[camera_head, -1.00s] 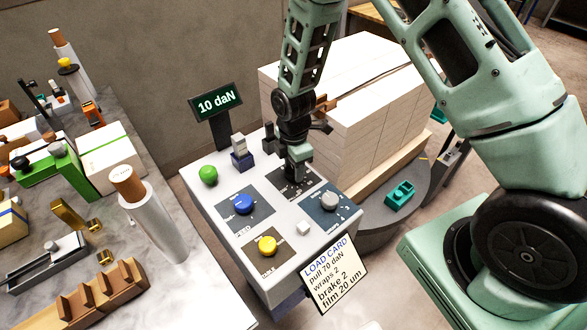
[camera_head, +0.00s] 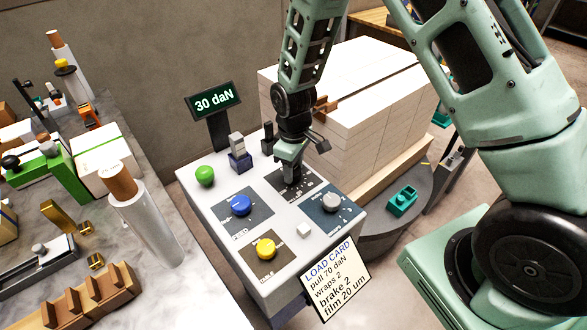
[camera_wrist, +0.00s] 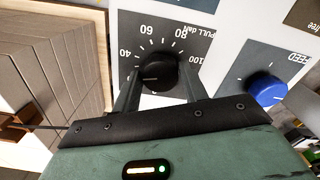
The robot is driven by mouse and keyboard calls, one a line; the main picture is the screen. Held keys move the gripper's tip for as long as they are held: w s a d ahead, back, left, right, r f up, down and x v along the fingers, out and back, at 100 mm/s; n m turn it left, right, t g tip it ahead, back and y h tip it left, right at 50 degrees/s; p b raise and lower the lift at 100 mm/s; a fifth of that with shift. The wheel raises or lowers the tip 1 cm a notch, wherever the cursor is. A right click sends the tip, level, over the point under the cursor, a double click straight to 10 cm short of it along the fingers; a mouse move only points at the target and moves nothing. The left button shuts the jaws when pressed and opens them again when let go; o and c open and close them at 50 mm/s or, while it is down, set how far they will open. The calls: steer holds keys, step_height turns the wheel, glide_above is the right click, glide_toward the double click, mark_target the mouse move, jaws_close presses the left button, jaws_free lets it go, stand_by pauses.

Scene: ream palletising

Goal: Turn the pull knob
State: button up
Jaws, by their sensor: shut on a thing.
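The black pull knob (camera_wrist: 158,72) sits in its dark dial on the panel, with the marks 40, 60, 80 and 100 and the word PULL visible. My gripper (camera_wrist: 161,84) is shut on it, one finger on each side. In the head view my gripper (camera_head: 291,178) points down onto the panel and hides the knob. The display (camera_head: 214,100) behind the panel reads 30 daN. The load card (camera_head: 336,279) at the panel's front reads pull 70 daN, wraps 2, brake 2, film 20 um.
A blue knob (camera_head: 241,206), a yellow knob (camera_head: 265,249) and a grey knob (camera_head: 331,203) share the panel, with a green button (camera_head: 204,176). A stack of white reams (camera_head: 345,130) stands close behind my gripper. A cluttered marble table (camera_head: 190,294) is at left.

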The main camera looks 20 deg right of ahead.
steer(key=m, duration=0.5)
steer(key=shift+m+b, duration=0.3)
steer(key=m, duration=0.4)
steer(key=shift+m, duration=0.3)
steer(key=m+p, duration=0.1)
steer(key=m, duration=0.3)
steer(key=shift+a+r, duration=0.1)
steer(key=shift+w+m+p, duration=0.1)
steer(key=shift+m+p, duration=0.55)
steer(key=shift+m, duration=1.85)
steer(key=o, duration=1)
step_height(320, 180, up, 17)
steer(key=b, duration=0.2)
steer(key=shift+r, duration=0.15)
